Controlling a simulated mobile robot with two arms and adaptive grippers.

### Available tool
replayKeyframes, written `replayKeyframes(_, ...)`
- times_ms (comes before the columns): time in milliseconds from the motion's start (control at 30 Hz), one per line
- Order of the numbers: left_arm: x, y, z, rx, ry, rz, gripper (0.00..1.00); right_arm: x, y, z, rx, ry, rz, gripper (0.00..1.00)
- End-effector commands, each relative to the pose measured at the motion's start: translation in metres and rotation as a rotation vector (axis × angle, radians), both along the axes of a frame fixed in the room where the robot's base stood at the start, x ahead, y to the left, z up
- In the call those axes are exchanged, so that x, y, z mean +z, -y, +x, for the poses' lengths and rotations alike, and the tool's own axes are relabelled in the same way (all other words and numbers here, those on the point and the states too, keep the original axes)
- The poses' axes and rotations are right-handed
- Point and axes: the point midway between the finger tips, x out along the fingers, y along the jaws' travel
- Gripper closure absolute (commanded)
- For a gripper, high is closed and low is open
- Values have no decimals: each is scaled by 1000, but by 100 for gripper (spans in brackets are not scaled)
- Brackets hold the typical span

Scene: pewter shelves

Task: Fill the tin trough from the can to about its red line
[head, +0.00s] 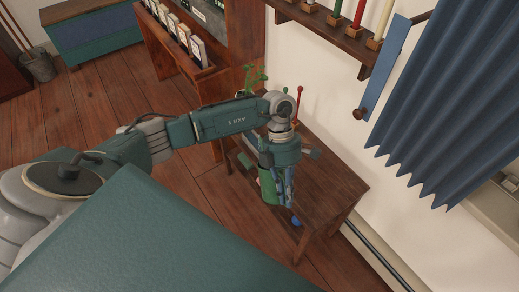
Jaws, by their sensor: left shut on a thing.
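My left gripper (283,182) points down over the small wooden table and is shut on a green object (268,189), which looks like the can. The gripper and wrist cover much of the can, so its spout and tilt cannot be made out. I cannot clearly pick out the tin trough or its red line; my left arm and gripper hide part of the tabletop. My right gripper is not in view.
The wooden table (336,190) has bare top to the right of my gripper. A blue ball-like thing (296,221) shows below the gripper. A green plant (253,76) and a red stick-like thing (299,96) show behind my arm. A blue curtain (436,110) hangs at right.

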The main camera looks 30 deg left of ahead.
Motion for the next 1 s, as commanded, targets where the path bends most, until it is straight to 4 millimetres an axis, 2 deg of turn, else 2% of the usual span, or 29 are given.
replayKeyframes(133, 3, 0, 2, 1, -1, -6, 100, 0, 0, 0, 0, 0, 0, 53)
replayKeyframes(267, -9, 0, 1, -1, 18, 19, 100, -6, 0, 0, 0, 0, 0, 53)
replayKeyframes(700, -74, -1, 1, -3, 164, 178, 100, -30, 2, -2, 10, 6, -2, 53)
replayKeyframes(800, -89, -1, 1, -4, 197, 213, 100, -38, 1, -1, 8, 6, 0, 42)
replayKeyframes(900, -105, -2, 1, -3, 228, 252, 100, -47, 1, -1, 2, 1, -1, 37)
replayKeyframes(933, -110, -3, 1, -3, 237, 264, 100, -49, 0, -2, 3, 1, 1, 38)
replayKeyframes(1000, -120, -3, 1, -3, 259, 289, 100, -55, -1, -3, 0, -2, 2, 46)
